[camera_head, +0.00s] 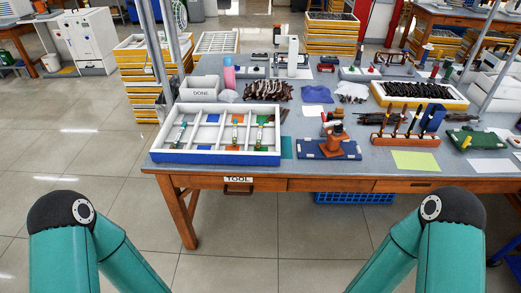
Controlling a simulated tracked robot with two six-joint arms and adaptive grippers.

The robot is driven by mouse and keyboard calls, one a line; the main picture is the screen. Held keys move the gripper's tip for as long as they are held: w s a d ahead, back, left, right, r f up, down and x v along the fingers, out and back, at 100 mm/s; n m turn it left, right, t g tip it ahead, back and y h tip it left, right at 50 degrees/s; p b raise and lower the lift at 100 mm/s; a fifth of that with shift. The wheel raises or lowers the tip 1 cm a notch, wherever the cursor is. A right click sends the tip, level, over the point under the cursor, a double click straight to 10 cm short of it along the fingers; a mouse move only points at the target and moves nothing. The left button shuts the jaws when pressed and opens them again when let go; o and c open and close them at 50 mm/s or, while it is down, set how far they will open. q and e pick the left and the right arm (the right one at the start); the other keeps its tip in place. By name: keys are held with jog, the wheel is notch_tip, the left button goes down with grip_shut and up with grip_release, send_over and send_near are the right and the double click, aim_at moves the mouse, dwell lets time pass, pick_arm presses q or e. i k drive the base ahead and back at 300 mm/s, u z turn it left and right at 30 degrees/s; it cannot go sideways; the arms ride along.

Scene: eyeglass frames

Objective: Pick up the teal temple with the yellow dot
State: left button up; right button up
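A white tray with a blue front and dividers (215,157) stands at the left front of the workbench. Thin, small parts lie in its compartments. A teal or green strip (179,134) lies slanted in the left compartment. Another slim part with greenish and yellowish bits (235,133) lies right of the middle, and one with green and orange (259,134) lies further right. They are too small for me to tell which is the teal temple with the yellow dot. Only teal links of my arms show at the bottom left and right; neither gripper is in view.
The workbench (262,184) has its front edge ahead of me. A brown fixture on a blue mat (326,148), a tool rack (405,140) and a yellow-green sheet (415,161) are right of the tray. A "DONE" box (201,93) stands behind it. The floor before the bench is clear.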

aim_at(262, 123)
jog(key=u, duration=0.7)
jog(key=i, duration=1.35)
jog(key=z, duration=0.35)
